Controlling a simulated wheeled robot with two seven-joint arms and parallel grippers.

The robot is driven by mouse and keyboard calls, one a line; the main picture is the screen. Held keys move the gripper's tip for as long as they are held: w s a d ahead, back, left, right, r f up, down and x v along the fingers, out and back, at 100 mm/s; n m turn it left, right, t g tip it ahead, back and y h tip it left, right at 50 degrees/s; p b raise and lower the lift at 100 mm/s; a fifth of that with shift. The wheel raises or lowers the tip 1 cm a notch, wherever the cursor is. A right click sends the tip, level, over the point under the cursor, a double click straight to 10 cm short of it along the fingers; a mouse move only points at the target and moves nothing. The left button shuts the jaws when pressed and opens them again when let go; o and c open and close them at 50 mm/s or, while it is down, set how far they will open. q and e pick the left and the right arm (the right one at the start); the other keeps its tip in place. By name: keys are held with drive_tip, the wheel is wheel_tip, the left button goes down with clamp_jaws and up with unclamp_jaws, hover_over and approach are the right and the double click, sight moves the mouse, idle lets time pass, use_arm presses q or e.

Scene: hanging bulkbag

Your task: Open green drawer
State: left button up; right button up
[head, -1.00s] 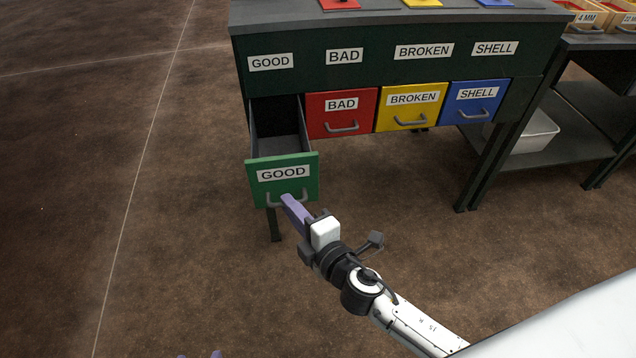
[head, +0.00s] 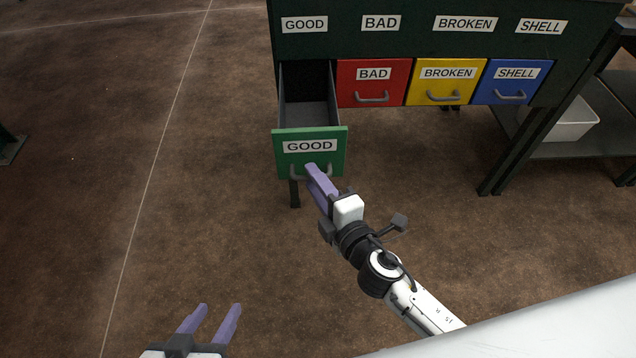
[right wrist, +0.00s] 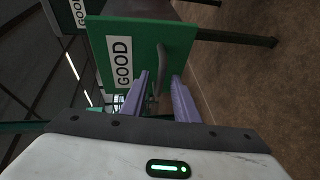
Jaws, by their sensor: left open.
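The green drawer (head: 296,158), labelled GOOD, stands pulled out of the dark cabinet, and its grey empty-looking inside shows from above. Its grey handle is at the lower front. My right gripper (head: 315,172) is at that handle. In the right wrist view the green front (right wrist: 119,58) fills the upper middle, and the handle (right wrist: 160,62) lies between the two purple fingers (right wrist: 161,78). These stand apart with a gap at the handle, so the gripper looks open. My left gripper (head: 218,308) is open and empty, low in the head view, over the floor.
Closed red (head: 373,82), yellow (head: 446,81) and blue (head: 512,81) drawers sit in a row right of the green one. A side table with a white bin (head: 572,122) on its lower shelf stands at the right.

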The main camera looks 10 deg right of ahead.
drive_tip(key=v, duration=1)
drive_tip(key=shift+d+r, duration=0.1)
drive_tip(key=shift+d, duration=0.05)
